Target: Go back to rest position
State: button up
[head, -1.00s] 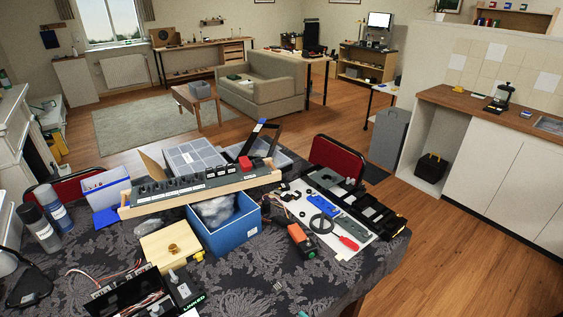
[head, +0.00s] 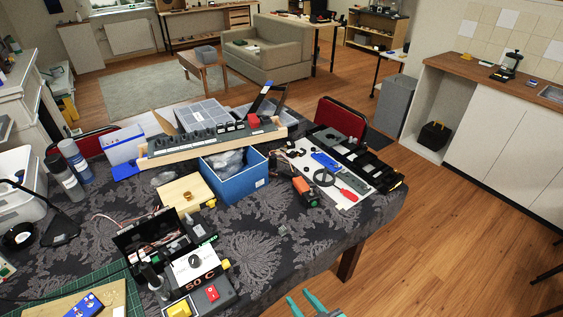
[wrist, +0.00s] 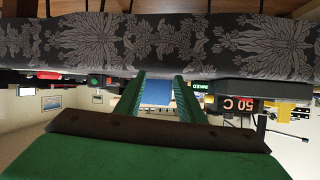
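My gripper (head: 305,303) shows as two teal fingertips at the bottom edge of the head view, over the floor in front of the table. In the wrist view, its two green fingers (wrist: 161,88) stand apart with nothing held between them. The blue box (wrist: 156,93) shows beyond that gap. The wrist picture is upside down, with the tablecloth at the top. The table (head: 260,260) is a little ahead of the gripper. A cockpit panel with a "50 C" display (head: 199,283) stands on the table's near left part.
On the table are the blue box (head: 236,184), a long switch panel (head: 205,147), a wooden box (head: 184,197) and a white board with tools (head: 318,172). A red chair (head: 340,120) stands behind. Open wooden floor (head: 440,250) lies to the right.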

jog(key=s+a+f+m+h, duration=0.1)
jog(key=s+f+m+h, duration=0.2)
jog(key=s, duration=0.4)
jog(key=s+a+f+m+h, duration=0.1)
jog(key=s+f+m+h, duration=0.15)
jog(key=s, duration=0.55)
jog(key=s+a+r+t, duration=0.3)
jog(key=s+r, duration=0.9)
jog(key=r, duration=0.2)
jog(key=shift+a+n+t+h, duration=0.35)
jog(key=shift+t+h, duration=0.05)
jog(key=shift+h, duration=0.05)
jog(key=shift+r, duration=0.1)
